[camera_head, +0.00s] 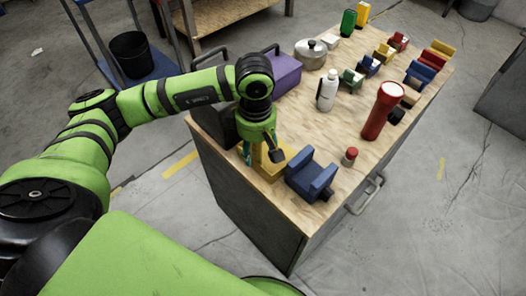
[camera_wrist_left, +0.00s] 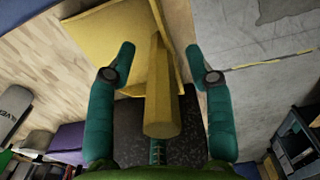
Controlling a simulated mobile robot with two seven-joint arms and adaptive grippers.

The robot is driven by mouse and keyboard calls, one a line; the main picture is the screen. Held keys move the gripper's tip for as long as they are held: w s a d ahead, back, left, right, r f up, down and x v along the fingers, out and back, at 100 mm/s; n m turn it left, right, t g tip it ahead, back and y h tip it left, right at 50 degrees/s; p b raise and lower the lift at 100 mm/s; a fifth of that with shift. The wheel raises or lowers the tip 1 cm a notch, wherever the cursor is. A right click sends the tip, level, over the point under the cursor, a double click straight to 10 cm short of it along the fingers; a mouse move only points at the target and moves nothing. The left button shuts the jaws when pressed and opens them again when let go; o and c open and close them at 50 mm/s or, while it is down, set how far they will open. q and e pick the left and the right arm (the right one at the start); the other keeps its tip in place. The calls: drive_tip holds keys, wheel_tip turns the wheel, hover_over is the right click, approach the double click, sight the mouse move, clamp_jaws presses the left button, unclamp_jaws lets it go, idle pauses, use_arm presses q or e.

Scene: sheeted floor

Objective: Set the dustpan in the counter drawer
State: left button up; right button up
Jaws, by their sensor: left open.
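The yellow dustpan (camera_head: 268,168) lies on the wooden-topped counter (camera_head: 325,215) near its front left edge, partly hidden by my left gripper (camera_head: 258,152). In the left wrist view, the dustpan's pan (camera_wrist_left: 108,40) lies flat beyond the fingertips. Its handle (camera_wrist_left: 161,95) runs between the two teal fingers of my open left gripper (camera_wrist_left: 160,60), with gaps on both sides. A metal bar handle (camera_head: 367,194) is on the counter's right side; I cannot tell whether the drawer there is open. My right gripper is not in view.
A blue block-like object (camera_head: 312,175) sits close right of the dustpan. A red flashlight (camera_head: 382,110), white bottle (camera_head: 327,90), metal pot (camera_head: 310,53) and purple box (camera_head: 285,75) stand on the counter. Floor right of the counter is open.

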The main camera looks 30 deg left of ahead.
use_arm(q)
drive_tip(key=shift+f, duration=0.45)
drive_tip(key=shift+c, duration=0.4)
clamp_jaws()
drive_tip(key=shift+r, duration=0.1)
